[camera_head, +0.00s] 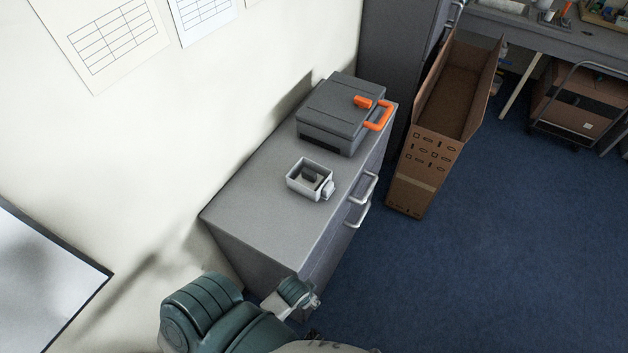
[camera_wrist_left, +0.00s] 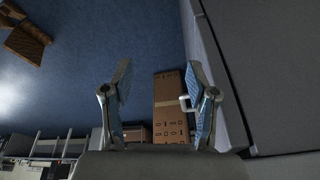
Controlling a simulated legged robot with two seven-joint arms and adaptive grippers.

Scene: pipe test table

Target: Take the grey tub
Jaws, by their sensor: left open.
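The grey tub (camera_head: 310,180) is a small, light grey, open-topped box with a dark object inside. It stands on top of the grey cabinet (camera_head: 262,215), in front of a dark case. A small block-like part sits at its right side. My left arm enters at the bottom of the head view, below the near end of the cabinet and apart from the tub. In the left wrist view my left gripper (camera_wrist_left: 158,85) is open, with its two blue-padded fingers wide apart and nothing between them. The tub does not show in the wrist view. My right gripper is not in view.
A dark grey case (camera_head: 335,112) with an orange handle (camera_head: 379,116) stands behind the tub. The cabinet has two pale handles (camera_head: 362,187) on its right side. A tall open cardboard box (camera_head: 424,165) stands on the blue floor (camera_head: 490,240). The near cabinet top is clear.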

